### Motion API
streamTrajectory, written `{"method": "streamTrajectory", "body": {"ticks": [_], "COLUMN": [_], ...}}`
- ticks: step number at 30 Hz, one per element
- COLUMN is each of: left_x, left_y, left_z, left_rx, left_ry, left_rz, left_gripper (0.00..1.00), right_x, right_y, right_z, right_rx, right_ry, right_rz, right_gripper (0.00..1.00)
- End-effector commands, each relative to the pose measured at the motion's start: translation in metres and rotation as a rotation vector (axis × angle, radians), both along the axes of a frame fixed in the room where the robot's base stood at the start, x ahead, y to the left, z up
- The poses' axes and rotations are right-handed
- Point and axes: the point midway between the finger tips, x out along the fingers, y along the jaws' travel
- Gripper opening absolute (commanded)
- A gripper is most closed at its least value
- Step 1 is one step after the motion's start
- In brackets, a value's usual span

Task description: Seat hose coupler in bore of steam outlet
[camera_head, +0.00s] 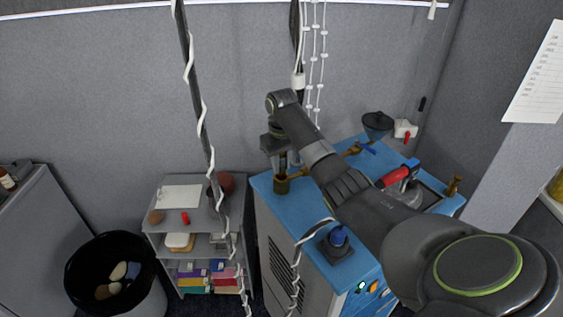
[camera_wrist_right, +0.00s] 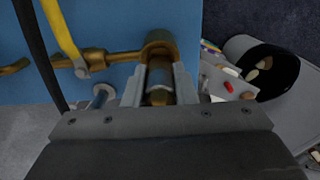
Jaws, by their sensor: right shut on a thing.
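The steam outlet (camera_head: 281,185) is a brass cup at the left edge of the blue machine top. In the right wrist view its round brass end (camera_wrist_right: 160,44) joins a brass pipe on the left. My right gripper (camera_head: 279,167) comes down over the outlet from above. In the right wrist view the gripper (camera_wrist_right: 160,82) is shut on the hose coupler (camera_wrist_right: 160,93), a brass piece with a pale band. The coupler's far end lines up with the outlet; I cannot tell how deep it sits in the bore. My left gripper is not in view.
Wrapped cables hang in front. A shelf (camera_head: 150,222) and a black bin (camera_head: 80,253) stand to the left.

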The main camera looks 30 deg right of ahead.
Motion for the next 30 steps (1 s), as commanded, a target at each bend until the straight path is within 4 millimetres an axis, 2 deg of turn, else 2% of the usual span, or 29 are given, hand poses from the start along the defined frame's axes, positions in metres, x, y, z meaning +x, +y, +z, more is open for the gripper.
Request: {"method": "streamTrajectory", "body": {"ticks": [7,30], "left_x": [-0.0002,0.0], "left_y": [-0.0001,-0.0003], "left_z": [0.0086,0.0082], "left_rx": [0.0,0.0], "left_ry": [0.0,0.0], "left_rz": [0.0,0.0], "left_gripper": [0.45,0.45], "right_x": [-0.0003,-0.0001], "right_y": [0.0003,-0.0001], "right_z": [0.0014,0.0005], "right_rx": [0.0,0.0], "right_ry": [0.0,-0.001], "right_rz": [0.001,0.0], "right_gripper": [0.0,0.0]}}
